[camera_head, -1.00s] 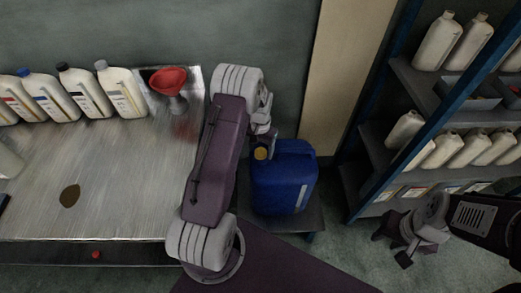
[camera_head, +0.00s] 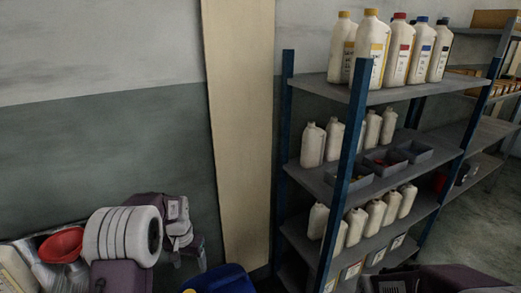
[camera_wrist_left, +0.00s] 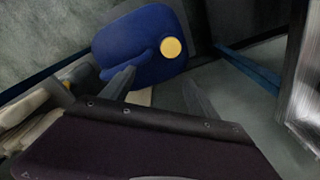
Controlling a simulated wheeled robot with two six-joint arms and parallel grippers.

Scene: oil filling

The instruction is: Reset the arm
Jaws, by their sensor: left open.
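My left arm comes in at the lower left of the head view, with its left gripper (camera_head: 190,258) hanging beside the blue oil can (camera_head: 222,280), partly hidden by the wrist. In the left wrist view my left gripper (camera_wrist_left: 158,80) has its two fingers spread apart with nothing between them. The blue can (camera_wrist_left: 135,35) with its yellow cap (camera_wrist_left: 171,47) lies beyond the fingers in that view. Part of my right arm shows at the bottom right edge of the head view; its gripper is out of the frame.
A red funnel (camera_head: 62,244) stands on the metal table (camera_head: 28,248) left of my left arm. A blue-posted shelf (camera_head: 352,150) with several white bottles fills the right side. A beige panel (camera_head: 240,130) stands between the wall and shelf.

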